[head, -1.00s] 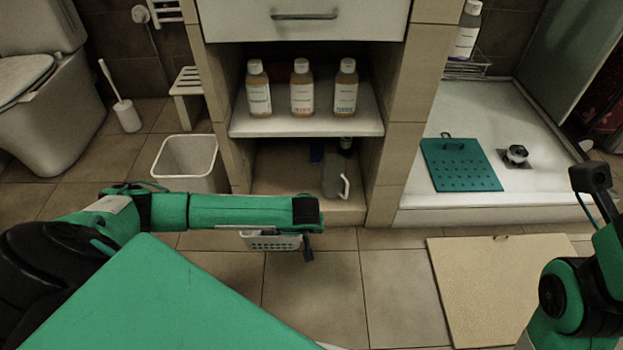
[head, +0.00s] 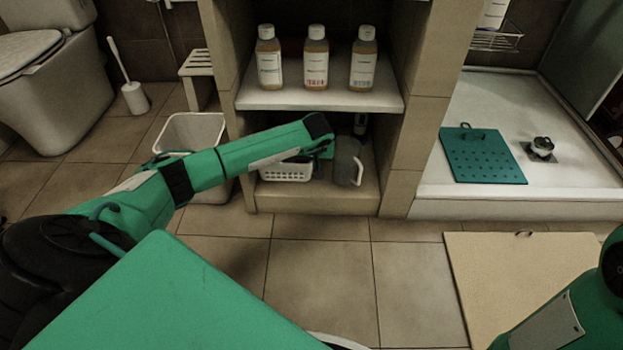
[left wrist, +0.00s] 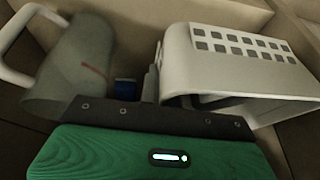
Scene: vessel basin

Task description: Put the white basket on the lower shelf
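The white basket (head: 286,173) is inside the cabinet's lower compartment, above or on the lower shelf (head: 315,199); I cannot tell whether it touches. My left forearm covers its upper part in the head view. In the left wrist view the basket (left wrist: 235,62) fills the right side, with its slotted wall showing. My left gripper (left wrist: 156,88) appears shut on the basket's near wall; its fingertips are mostly hidden. A grey jug (head: 347,162) stands just right of the basket, and it also shows in the left wrist view (left wrist: 75,68). My right gripper is out of view.
Three bottles (head: 316,58) stand on the upper shelf (head: 300,99), above my left arm. A dark bottle (head: 361,123) is behind the jug. A blue object (left wrist: 125,91) lies deeper in. Cabinet side walls bound the compartment. A white bin (head: 190,132) stands left of it.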

